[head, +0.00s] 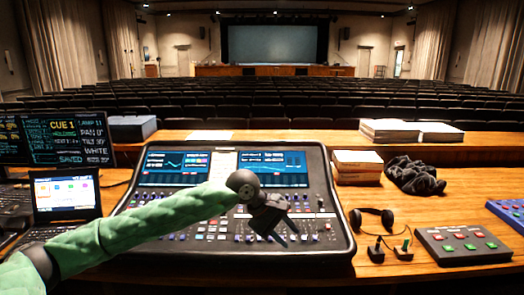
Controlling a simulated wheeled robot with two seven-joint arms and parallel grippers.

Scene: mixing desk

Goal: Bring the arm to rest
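My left arm (150,218), in a green quilted sleeve, reaches in from the lower left of the head view. My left gripper (288,236) hangs over the middle of the mixing console (338,240), with its fingers pointing down and to the right. Its two fingertips look apart, with nothing seen between them. Whether it touches the console cannot be told. The arm and gripper hide part of the faders and knobs. My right gripper is not in view.
A laptop (66,192) and a monitor (55,140) stand at the left. Headphones (371,220), two small joysticks (403,250), a button box (462,244), stacked boxes (357,168) and a dark cloth (414,176) lie at the right. Seats fill the hall beyond.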

